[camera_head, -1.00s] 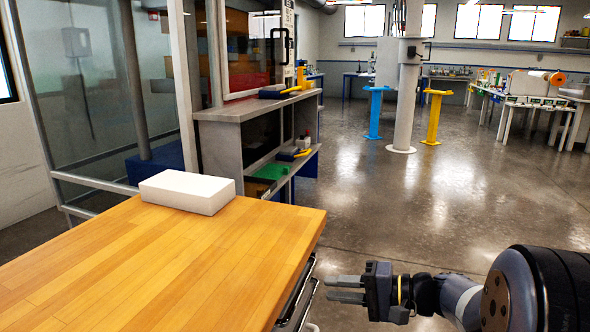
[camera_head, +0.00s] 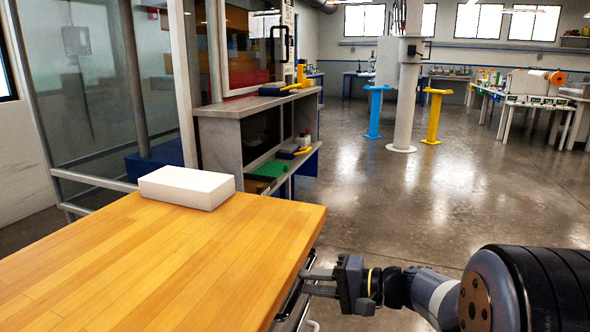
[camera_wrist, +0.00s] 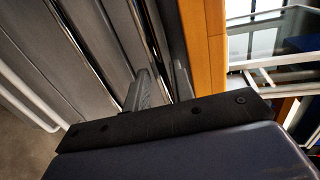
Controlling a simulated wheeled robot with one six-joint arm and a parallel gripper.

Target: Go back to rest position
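My gripper (camera_head: 304,282) is at the lower middle of the head view, pointing left at the right side of the wooden workbench (camera_head: 150,260). It is just below the level of the bench top. Its two fingers are apart with nothing between them. In the wrist view the fingers (camera_wrist: 160,85) point at the grey drawer fronts (camera_wrist: 85,75) under the bench's wooden edge (camera_wrist: 205,45). I cannot tell whether the fingertips touch the drawers or their handles.
A white block (camera_head: 187,187) lies at the far edge of the bench top. A grey shelf unit (camera_head: 225,145) stands behind it. A blue stand (camera_head: 375,112), a pillar (camera_head: 403,95) and a yellow stand (camera_head: 433,118) are farther back. Open floor (camera_head: 450,200) lies to the right.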

